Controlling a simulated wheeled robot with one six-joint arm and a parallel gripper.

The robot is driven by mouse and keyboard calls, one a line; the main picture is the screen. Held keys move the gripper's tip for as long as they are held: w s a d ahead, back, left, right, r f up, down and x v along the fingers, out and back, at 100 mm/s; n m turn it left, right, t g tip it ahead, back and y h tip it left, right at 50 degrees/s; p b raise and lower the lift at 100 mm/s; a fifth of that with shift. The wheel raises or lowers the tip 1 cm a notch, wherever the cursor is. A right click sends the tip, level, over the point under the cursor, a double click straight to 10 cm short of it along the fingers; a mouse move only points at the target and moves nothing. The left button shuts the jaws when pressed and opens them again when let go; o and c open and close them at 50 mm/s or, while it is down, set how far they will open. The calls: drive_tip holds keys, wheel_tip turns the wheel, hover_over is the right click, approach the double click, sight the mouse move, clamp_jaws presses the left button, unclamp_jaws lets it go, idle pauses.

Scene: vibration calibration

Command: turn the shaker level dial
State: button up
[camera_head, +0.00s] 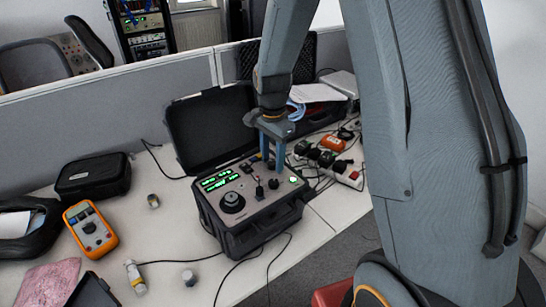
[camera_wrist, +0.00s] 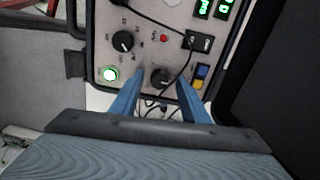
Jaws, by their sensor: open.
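The calibration unit's panel (camera_head: 250,205) sits in an open black case on the desk. In the wrist view, a round black knob (camera_wrist: 160,77) lies between my gripper's fingertips (camera_wrist: 159,84), near the panel's edge. A second black knob (camera_wrist: 123,40), with a printed scale around it, lies farther up and to the left. I cannot tell from the lettering which knob is the shaker level dial. My gripper (camera_head: 272,160) points down over the panel's far side. Its blue fingers are apart, one on each side of the nearer knob. Contact cannot be made out.
A lit green button (camera_wrist: 110,74), a red button (camera_wrist: 163,38) and a black cable plug (camera_wrist: 200,42) are close to the fingers. The case's raised lid (camera_head: 210,125) stands behind. A multimeter (camera_head: 90,228) lies left; a power strip (camera_head: 345,172) lies right.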

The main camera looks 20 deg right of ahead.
drive_tip(key=shift+d, duration=0.1)
drive_tip(key=shift+c, duration=0.5)
drive_tip(key=c, duration=1)
drive_tip(key=shift+o, duration=0.2)
drive_tip(key=shift+n, duration=0.3)
drive_tip(key=n+p, duration=0.1)
drive_tip(key=n, duration=1)
drive_tip(key=shift+n, duration=0.4)
drive_tip(key=n+p, duration=0.1)
drive_tip(key=n, duration=1.2)
drive_tip(key=shift+n, duration=0.4)
